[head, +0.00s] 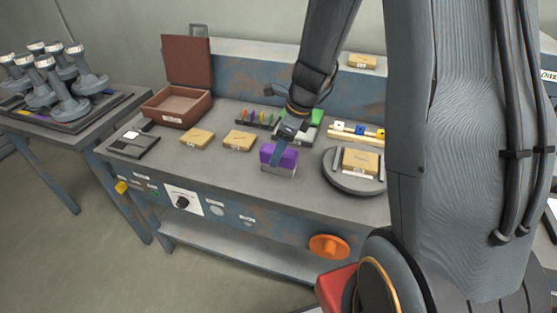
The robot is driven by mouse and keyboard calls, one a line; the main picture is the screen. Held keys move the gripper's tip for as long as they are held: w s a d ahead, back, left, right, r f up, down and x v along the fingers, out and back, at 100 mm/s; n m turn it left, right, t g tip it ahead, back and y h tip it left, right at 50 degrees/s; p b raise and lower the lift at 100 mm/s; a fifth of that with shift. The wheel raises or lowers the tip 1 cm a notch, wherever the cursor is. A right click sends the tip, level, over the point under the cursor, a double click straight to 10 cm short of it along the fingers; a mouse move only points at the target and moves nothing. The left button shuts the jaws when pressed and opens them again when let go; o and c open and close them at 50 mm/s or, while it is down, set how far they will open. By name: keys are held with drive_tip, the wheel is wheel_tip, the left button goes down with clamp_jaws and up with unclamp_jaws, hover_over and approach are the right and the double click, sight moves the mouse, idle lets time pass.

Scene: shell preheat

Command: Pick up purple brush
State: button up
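The purple brush (289,158) is a purple block with a pale grey lower part, near the middle of the workbench. My gripper (277,160) reaches down to it from above. One bluish finger lies across the brush's near face, and the other finger is hidden. I cannot tell whether the fingers press on the brush or only stand around it. I also cannot tell whether its lower edge touches the bench top.
Two tan boxes (238,141) lie left of the brush, near an open brown box (180,107). A round grey turntable (345,183) with a tan box stands to the right. A rack with coloured pieces (256,118) is behind.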

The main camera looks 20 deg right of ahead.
drive_tip(key=x, duration=0.5)
drive_tip(key=shift+a, duration=0.1)
drive_tip(key=c, duration=1.4)
drive_tip(key=shift+o, duration=0.2)
wheel_tip(320, 180, up, 10)
drive_tip(key=shift+r+p, duration=0.1)
drive_tip(key=shift+p, duration=0.25)
drive_tip(key=o, duration=0.6)
drive_tip(key=shift+c, duration=1.3)
